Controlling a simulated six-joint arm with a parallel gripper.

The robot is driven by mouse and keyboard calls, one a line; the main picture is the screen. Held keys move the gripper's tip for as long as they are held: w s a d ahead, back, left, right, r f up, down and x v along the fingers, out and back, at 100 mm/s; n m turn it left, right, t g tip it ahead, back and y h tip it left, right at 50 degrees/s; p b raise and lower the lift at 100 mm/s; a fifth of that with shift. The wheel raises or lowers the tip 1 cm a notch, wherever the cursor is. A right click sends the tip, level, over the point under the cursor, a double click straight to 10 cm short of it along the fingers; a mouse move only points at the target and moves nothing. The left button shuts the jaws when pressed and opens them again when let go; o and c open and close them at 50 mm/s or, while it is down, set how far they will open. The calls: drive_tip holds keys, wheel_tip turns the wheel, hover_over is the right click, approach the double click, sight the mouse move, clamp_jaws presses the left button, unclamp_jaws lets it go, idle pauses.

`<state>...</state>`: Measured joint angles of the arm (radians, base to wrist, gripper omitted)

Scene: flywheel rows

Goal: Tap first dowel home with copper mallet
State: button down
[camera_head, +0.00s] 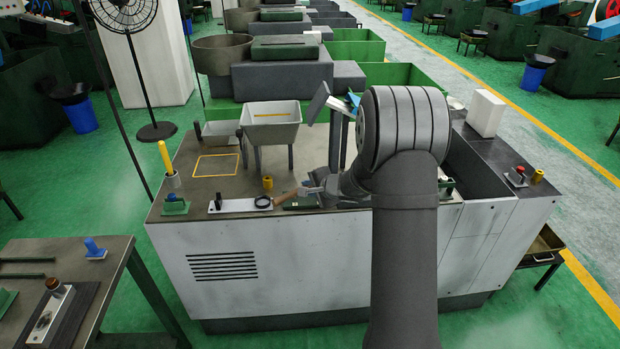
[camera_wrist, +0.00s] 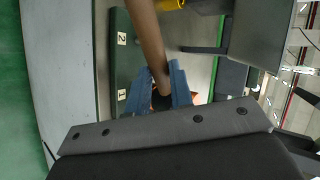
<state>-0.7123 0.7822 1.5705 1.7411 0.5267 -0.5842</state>
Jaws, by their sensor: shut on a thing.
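My gripper (camera_wrist: 165,82) has blue fingers shut on the brown wooden handle (camera_wrist: 147,35) of the mallet. In the head view my gripper (camera_head: 313,189) is low over the front of the bench, with the handle (camera_head: 286,196) pointing left. The mallet's copper head is not clearly visible; only a small orange patch shows beyond the fingers in the wrist view. A dark green block (camera_wrist: 121,70) with labels 1 and 2 lies beside the handle. It also shows in the head view (camera_head: 300,203), partly hidden by my arm. I cannot make out a dowel.
A white tray (camera_head: 232,206) with a black ring and a yellow cup (camera_head: 268,183) are left of my gripper. A grey hopper (camera_head: 270,122) stands behind. A yellow-handled item (camera_head: 164,155) stands at the left edge.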

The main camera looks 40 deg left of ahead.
wheel_tip(320, 180, down, 2)
wheel_tip(320, 180, up, 5)
drive_tip(key=shift+r, duration=0.2)
idle(0.3)
drive_tip(key=w+d+m+t+h, duration=0.15)
drive_tip(key=w+d, duration=0.25)
drive_tip(key=d, duration=0.4)
drive_tip(key=w+d+r+m+t, duration=0.15)
drive_tip(key=w+d, duration=0.25)
drive_tip(key=d, duration=0.4)
drive_tip(key=w+d+m+t+h, duration=0.1)
drive_tip(key=w+d+m+t, duration=0.2)
drive_tip(key=d, duration=0.5)
drive_tip(key=d+m+t+h, duration=0.2)
drive_tip(key=d+m+h, duration=0.3)
drive_tip(key=d, duration=2.3)
drive_tip(key=shift+w+f+m, duration=0.15)
drive_tip(key=shift+w+m, duration=0.3)
drive_tip(key=shift+m, duration=0.05)
